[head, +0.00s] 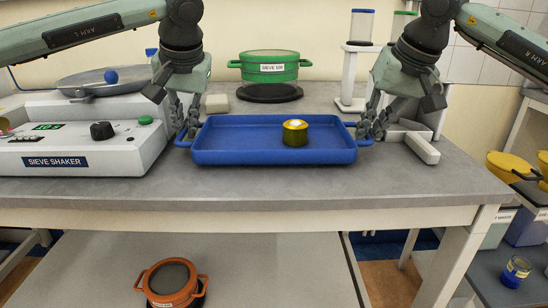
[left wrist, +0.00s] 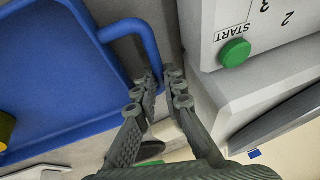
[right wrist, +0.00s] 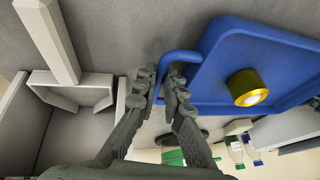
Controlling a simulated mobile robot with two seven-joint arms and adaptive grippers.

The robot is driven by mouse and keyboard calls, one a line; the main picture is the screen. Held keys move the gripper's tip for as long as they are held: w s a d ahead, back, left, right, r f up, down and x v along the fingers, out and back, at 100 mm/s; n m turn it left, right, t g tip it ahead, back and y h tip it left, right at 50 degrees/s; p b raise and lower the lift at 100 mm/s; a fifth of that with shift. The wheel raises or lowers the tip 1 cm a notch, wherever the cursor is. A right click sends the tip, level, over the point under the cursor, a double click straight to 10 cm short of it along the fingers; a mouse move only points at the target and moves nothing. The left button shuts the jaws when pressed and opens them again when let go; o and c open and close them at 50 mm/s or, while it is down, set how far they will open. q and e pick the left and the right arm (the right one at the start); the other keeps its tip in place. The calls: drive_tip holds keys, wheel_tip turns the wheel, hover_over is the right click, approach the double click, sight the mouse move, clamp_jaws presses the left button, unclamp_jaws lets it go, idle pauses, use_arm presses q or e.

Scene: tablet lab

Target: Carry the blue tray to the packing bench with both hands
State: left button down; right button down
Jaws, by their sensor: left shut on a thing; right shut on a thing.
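The blue tray (head: 240,145) sits on the grey bench, with a handle at each end. A yellow tin with a pale top (head: 295,132) stands in its right half; it also shows in the right wrist view (right wrist: 247,88). My left gripper (head: 183,138) is shut on the tray's left handle (left wrist: 128,27). My right gripper (head: 369,136) is shut on the right handle (right wrist: 180,57). The tray looks level; I cannot tell whether it touches the bench top. Nothing in view is clearly marked as the packing bench.
The sieve shaker (head: 80,140) stands close to the tray's left. A white bracket-like stand (head: 422,148) is close on the right. A green pot (head: 270,67) is behind. An orange pot (head: 171,280) is on the lower shelf. The bench's front strip (head: 270,188) is clear.

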use_arm(q)
drive_tip(key=shift+a+f+b, duration=0.1)
drive_tip(key=shift+f+b, duration=0.2)
drive_tip(key=shift+f, duration=0.3)
use_arm(e)
drive_tip(key=shift+d+f, duration=0.1)
drive_tip(key=shift+f, duration=0.5)
use_arm(q)
drive_tip(key=c, duration=2)
unclamp_jaws()
drive_tip(key=shift+r, duration=0.2)
use_arm(e)
drive_tip(key=c, duration=2)
unclamp_jaws()
drive_tip(key=shift+r, duration=0.15)
use_arm(q)
drive_tip(key=o, duration=0.4)
use_arm(e)
drive_tip(key=o, duration=0.4)
